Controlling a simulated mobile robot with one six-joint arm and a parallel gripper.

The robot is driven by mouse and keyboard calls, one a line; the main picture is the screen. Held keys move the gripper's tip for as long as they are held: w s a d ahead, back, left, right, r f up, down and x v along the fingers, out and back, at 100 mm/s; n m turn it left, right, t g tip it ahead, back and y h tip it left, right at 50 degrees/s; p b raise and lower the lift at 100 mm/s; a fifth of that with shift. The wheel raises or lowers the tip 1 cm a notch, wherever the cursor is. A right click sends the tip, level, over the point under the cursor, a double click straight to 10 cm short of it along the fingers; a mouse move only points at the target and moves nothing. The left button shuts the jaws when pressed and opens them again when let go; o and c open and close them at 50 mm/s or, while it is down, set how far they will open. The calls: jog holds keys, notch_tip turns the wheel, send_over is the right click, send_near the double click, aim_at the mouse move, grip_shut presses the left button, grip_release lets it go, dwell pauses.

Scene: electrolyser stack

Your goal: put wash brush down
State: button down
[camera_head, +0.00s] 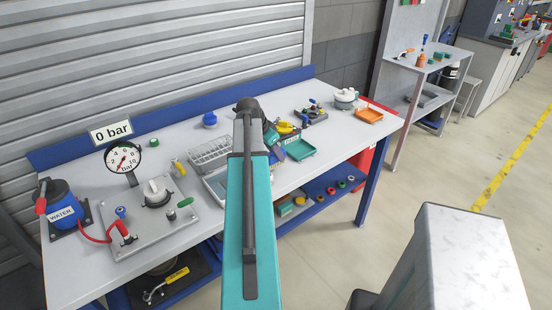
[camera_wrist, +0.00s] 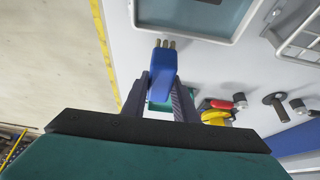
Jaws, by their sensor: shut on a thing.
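The wash brush (camera_wrist: 163,65) shows in the wrist view as a blue block with a few pale tufts at its far end. My gripper (camera_wrist: 161,88) is shut on it, with a dark finger on each side. The tufted end points towards a shallow grey tray with a bluish inside (camera_wrist: 197,14). The brush seems to be above the bench top; the exact gap cannot be told. In the head view my gripper (camera_head: 276,153) is over the middle of the bench (camera_head: 235,225), and my arm hides part of the grey tray (camera_head: 213,184). The brush is not clearly made out there.
A white wire rack (camera_head: 210,153) stands behind the grey tray. A green tray (camera_head: 299,149) and yellow and red handled parts lie right of my gripper, an orange tray (camera_head: 369,115) farther right. A gauge (camera_head: 123,157) and fittings fill the left. Bare bench lies along the front edge.

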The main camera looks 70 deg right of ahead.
aim_at(276, 159)
jog(key=shift+f+p, duration=0.5)
jog(key=shift+f, duration=0.85)
jog(key=shift+f, duration=0.15)
jog(key=c, duration=1.4)
grip_release()
jog(key=shift+r, duration=0.25)
jog(key=b+v, duration=0.2)
jog(key=v, duration=1)
jog(key=shift+b, duration=0.35)
jog(key=shift+f, duration=0.1)
